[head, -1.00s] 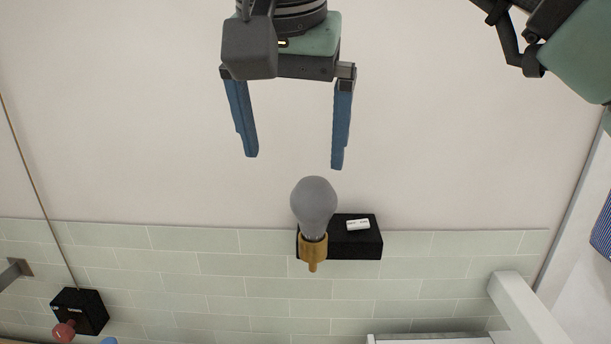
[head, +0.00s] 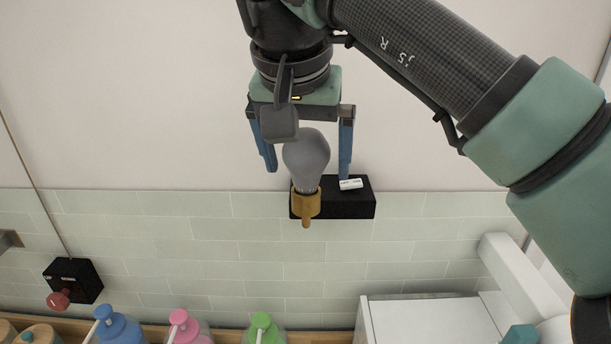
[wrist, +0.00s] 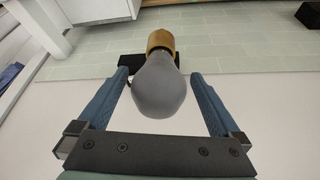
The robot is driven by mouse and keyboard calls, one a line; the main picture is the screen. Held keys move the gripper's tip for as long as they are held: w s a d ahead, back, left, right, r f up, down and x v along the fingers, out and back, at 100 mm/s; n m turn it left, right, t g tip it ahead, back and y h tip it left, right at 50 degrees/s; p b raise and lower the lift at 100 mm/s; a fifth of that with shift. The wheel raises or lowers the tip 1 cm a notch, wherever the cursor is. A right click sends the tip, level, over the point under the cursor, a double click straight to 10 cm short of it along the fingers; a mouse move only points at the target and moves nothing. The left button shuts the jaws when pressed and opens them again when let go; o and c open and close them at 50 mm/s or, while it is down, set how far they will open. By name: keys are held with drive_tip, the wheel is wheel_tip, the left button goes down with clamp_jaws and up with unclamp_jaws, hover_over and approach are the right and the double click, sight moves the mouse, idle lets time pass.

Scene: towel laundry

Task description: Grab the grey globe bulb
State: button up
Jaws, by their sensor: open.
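The grey globe bulb (head: 306,155) stands upright in a brass-coloured socket (head: 306,204) at the wall. In the wrist view the bulb (wrist: 159,88) lies between the two blue fingers, with the socket (wrist: 161,40) beyond it. My gripper (head: 307,172) is open, with one finger to each side of the bulb in the head view. In the wrist view my gripper (wrist: 161,76) shows a gap between each finger and the bulb. I see no contact. Part of the bulb's upper left is hidden behind my wrist camera housing in the head view.
A black box (head: 348,208) with a small white label sits on the wall behind the socket. Blue (head: 119,330), pink (head: 186,328) and green (head: 262,330) bottles stand below. A white cabinet (head: 425,322) is at lower right. A black box with a red knob (head: 60,299) is at left.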

drive_tip(key=shift+x, duration=1)
drive_tip(key=shift+r, duration=0.15)
drive_tip(key=shift+s, duration=0.1)
drive_tip(key=shift+c, duration=1.1)
drive_tip(key=c, duration=1.2)
drive_tip(key=shift+o, duration=0.2)
